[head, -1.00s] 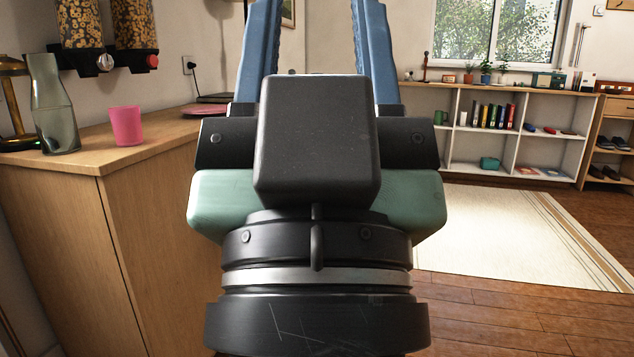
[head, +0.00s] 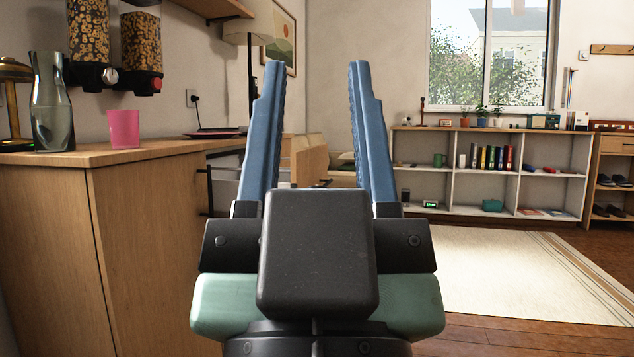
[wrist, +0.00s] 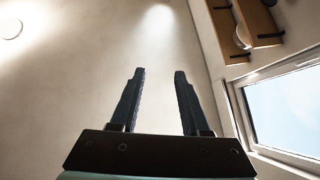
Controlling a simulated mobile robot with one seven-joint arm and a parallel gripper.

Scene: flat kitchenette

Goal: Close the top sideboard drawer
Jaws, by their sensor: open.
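The wooden sideboard (head: 150,225) stands at the left in the head view, with a dark vertical handle (head: 208,190) on its front. In the wrist view my gripper (wrist: 160,72) is open against bare ceiling and wall.
A grey glass vase (head: 52,105) and a pink cup (head: 124,130) stand on the sideboard top, below cereal dispensers (head: 142,45). A low white-backed shelf (head: 455,188) stands along the far wall. A pale rug (head: 510,265) and clear floor lie to the right.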

